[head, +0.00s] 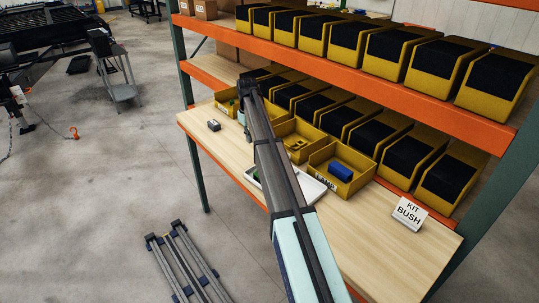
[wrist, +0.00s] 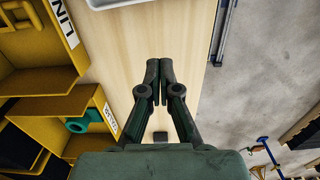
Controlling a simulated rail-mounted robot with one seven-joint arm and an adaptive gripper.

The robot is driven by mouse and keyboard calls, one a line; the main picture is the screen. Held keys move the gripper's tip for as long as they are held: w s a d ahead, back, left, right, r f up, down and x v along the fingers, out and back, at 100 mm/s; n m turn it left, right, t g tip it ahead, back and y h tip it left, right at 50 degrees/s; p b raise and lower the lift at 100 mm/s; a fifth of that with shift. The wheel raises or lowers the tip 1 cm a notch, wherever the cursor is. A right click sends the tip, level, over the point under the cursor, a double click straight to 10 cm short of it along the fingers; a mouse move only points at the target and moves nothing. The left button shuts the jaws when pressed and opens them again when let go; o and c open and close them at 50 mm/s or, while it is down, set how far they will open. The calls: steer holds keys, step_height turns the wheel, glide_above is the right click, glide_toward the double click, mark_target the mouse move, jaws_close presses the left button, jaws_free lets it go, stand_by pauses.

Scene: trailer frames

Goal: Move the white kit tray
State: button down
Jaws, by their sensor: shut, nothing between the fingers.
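The white kit tray (head: 313,190) lies on the wooden shelf board, partly hidden behind my arm in the head view. A bit of green shows at its left side there. In the wrist view only the tray's edge (wrist: 112,3) shows at the top. My gripper (wrist: 160,66) is shut and empty, its fingertips together over bare wood. The fingertips are apart from the tray, which lies beyond them in the wrist view. In the head view my arm covers most of the gripper.
Yellow bins stand behind the tray; the LAMP bin (head: 351,161) holds a blue block. Another bin (wrist: 85,115) holds a teal part. A small dark box (head: 214,125) sits on the board's left. A KIT BUSH sign (head: 409,212) stands right, with bare wood between it and the tray.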

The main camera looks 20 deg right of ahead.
steer(key=f+p, duration=0.1)
steer(key=f, duration=0.2)
steer(key=f+p, duration=0.1)
steer(key=f, duration=0.2)
steer(key=f+p, duration=0.1)
steer(key=f, duration=0.2)
steer(key=shift+a, duration=0.3)
steer(key=s, duration=0.1)
steer(key=s+p, duration=0.1)
steer(key=s, duration=0.1)
steer(key=shift+d+f+p, duration=0.3)
steer(key=shift+d+p, duration=0.05)
steer(key=shift+d, duration=0.05)
steer(key=shift+s+d+f, duration=0.15)
steer(key=shift+s+d, duration=0.05)
steer(key=shift+s, duration=0.2)
